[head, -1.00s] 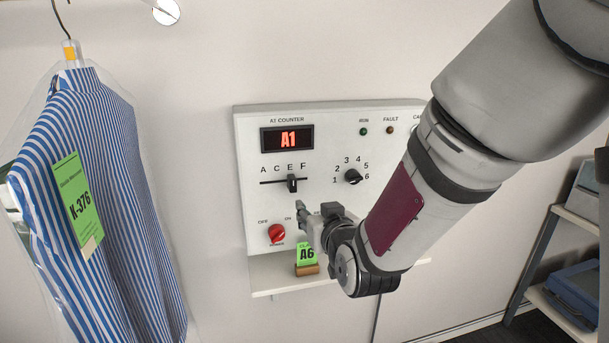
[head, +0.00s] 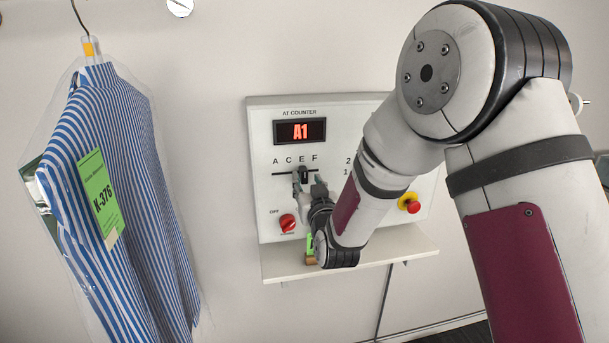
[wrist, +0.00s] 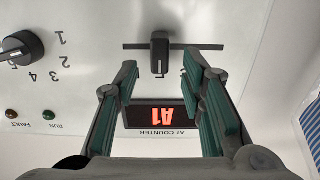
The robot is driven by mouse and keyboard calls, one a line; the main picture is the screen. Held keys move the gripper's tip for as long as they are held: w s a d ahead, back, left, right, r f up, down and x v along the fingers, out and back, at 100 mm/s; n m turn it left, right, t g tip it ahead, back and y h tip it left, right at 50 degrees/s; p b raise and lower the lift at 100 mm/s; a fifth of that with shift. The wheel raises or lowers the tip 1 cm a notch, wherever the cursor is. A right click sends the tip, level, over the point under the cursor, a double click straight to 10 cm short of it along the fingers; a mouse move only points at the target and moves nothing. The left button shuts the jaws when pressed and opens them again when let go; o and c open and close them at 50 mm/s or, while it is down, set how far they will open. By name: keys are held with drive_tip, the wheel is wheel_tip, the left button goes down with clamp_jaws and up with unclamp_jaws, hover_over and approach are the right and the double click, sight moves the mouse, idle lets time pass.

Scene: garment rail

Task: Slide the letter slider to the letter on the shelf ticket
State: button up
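The letter slider is a black knob (head: 303,174) on a horizontal slot in the white panel, under the letters A, C, E, F. It stands below the E. In the upside-down wrist view, the same knob (wrist: 160,54) sits between and just beyond my open fingertips. My gripper (wrist: 163,72) is open and empty, with a finger apart on each side of the knob. In the head view my gripper (head: 308,184) is at the slider. The red display (head: 300,131) reads A1. The green shelf ticket (head: 310,243) is mostly hidden by my arm; it read A6 earlier.
A red rotary knob (head: 288,223) is just below the slider. A number dial (wrist: 22,48) and a yellow-ringed red button (head: 410,203) are on the panel. The shelf (head: 350,257) juts out underneath. A bagged striped shirt (head: 125,190) hangs at left.

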sight(304, 176)
drive_tip(key=shift+x, duration=2.3)
clamp_jaws()
drive_tip(key=shift+a, duration=0.1)
